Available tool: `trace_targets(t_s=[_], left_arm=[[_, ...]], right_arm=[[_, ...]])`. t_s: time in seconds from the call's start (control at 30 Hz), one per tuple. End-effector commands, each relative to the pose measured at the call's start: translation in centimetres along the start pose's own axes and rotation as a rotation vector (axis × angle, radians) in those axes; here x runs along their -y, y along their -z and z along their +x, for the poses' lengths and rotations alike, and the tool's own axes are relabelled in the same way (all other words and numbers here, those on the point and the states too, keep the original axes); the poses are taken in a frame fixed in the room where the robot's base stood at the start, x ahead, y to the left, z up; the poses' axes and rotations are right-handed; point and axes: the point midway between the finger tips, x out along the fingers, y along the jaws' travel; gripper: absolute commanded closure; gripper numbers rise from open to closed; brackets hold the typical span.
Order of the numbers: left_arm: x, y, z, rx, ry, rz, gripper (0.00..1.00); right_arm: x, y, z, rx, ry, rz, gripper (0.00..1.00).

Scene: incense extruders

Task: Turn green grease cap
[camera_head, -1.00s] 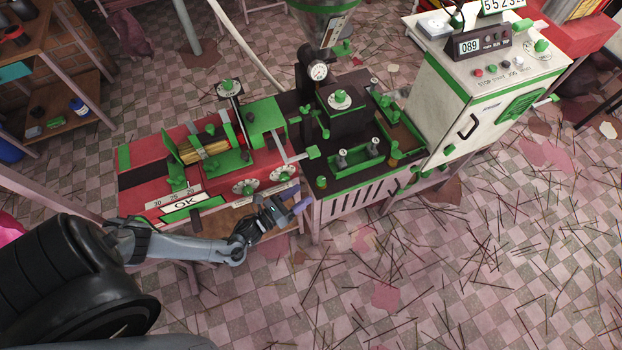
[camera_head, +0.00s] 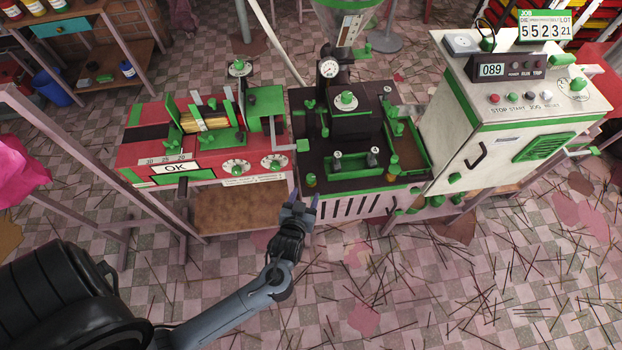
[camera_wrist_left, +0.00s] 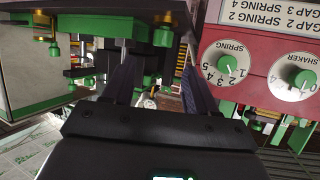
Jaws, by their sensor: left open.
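Several green caps and knobs sit on the dark extruder (camera_head: 350,145); which one is the grease cap is not certain. A small green cap on a brass-coloured body (camera_head: 311,180) stands at its front left corner. A green cap (camera_wrist_left: 164,35) also shows by the fingertips in the left wrist view, seemingly the same one. My left gripper (camera_head: 305,202) is just in front of that corner, pointing at the machine. In the left wrist view its fingers (camera_wrist_left: 157,75) are spread with nothing held between them. My right gripper is out of view.
A red machine (camera_head: 225,165) with dials and an OK sign stands left of the extruder. A white control cabinet (camera_head: 510,150) stands at the right. A brown shelf (camera_head: 240,208) lies below the red machine. Incense sticks litter the tiled floor.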

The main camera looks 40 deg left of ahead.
Motion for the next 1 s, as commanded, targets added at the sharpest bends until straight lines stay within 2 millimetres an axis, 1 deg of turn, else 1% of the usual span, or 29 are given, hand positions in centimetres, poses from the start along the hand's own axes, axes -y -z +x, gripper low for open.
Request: trace_targets(t_s=[0.17,0.27,0.5,0.7,0.83,1.0], left_arm=[[0.1,0.0,1.4,0.005,0.005,-0.038,0.43],[0.1,0.0,2.8,0.005,0.004,-0.036,0.43],[0.1,-0.1,6.7,0.004,0.003,-0.033,0.43],[0.1,-0.1,9.3,0.005,0.003,-0.034,0.43],[0.1,-0.1,10.2,0.005,0.003,-0.035,0.43],[0.2,-0.1,10.6,0.006,0.003,-0.034,0.43]], right_arm=[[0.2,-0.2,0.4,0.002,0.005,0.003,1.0],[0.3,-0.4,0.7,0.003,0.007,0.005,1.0],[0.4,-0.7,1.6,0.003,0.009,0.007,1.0],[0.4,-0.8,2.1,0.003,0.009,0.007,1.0],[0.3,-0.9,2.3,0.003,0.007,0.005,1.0],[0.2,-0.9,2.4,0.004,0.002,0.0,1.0]])
